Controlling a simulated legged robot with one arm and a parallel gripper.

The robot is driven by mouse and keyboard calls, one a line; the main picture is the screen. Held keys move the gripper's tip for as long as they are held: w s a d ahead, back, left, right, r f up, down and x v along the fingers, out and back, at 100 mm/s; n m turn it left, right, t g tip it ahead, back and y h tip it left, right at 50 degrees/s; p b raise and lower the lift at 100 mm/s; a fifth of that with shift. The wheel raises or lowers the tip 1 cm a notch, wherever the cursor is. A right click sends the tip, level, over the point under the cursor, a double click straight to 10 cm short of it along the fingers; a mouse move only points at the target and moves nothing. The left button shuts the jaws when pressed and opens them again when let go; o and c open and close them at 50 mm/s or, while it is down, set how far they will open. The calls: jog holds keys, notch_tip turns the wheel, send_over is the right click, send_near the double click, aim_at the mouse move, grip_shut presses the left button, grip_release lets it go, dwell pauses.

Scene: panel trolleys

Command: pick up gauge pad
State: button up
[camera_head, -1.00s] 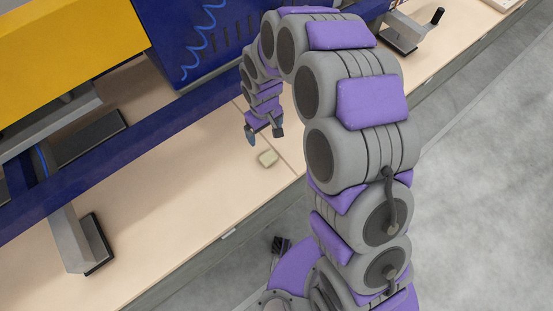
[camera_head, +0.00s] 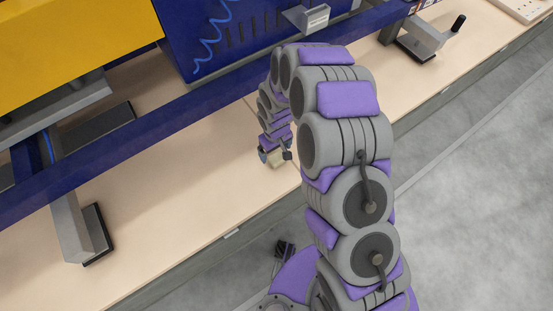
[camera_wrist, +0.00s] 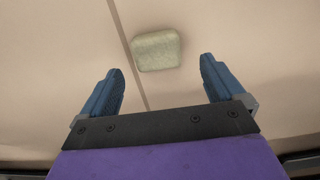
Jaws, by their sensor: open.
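The gauge pad (camera_wrist: 157,50) is a small pale green-beige block with rounded corners. It lies on the beige table top beside a dark seam. In the wrist view it sits ahead of my gripper (camera_wrist: 161,82), roughly between the lines of the two blue fingers, just beyond their tips. The fingers are apart with nothing between them. In the head view my gripper (camera_head: 276,154) is low over the table, and the gauge pad (camera_head: 277,162) shows only in part by the fingers. I cannot tell the exact height of the fingertips above the table.
The long beige table (camera_head: 190,185) is clear left of my gripper. A blue frame rail (camera_head: 120,150) runs along it. A grey bracket with a black foot (camera_head: 80,230) stands at left, and a grey device with a black handle (camera_head: 425,38) at upper right.

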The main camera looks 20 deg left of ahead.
aim_at(277, 157)
jog(key=f, duration=0.2)
jog(key=f+b, duration=0.1)
jog(key=f, duration=0.1)
jog(key=shift+s+d+f, duration=0.1)
jog(key=shift+d, duration=0.3)
jog(key=shift+a+f+b, duration=0.1)
jog(key=shift+f+b, duration=0.25)
jog(key=shift+f, duration=0.1)
jog(key=shift+r, duration=0.1)
jog(key=shift+c, duration=0.2)
jog(key=c, duration=1)
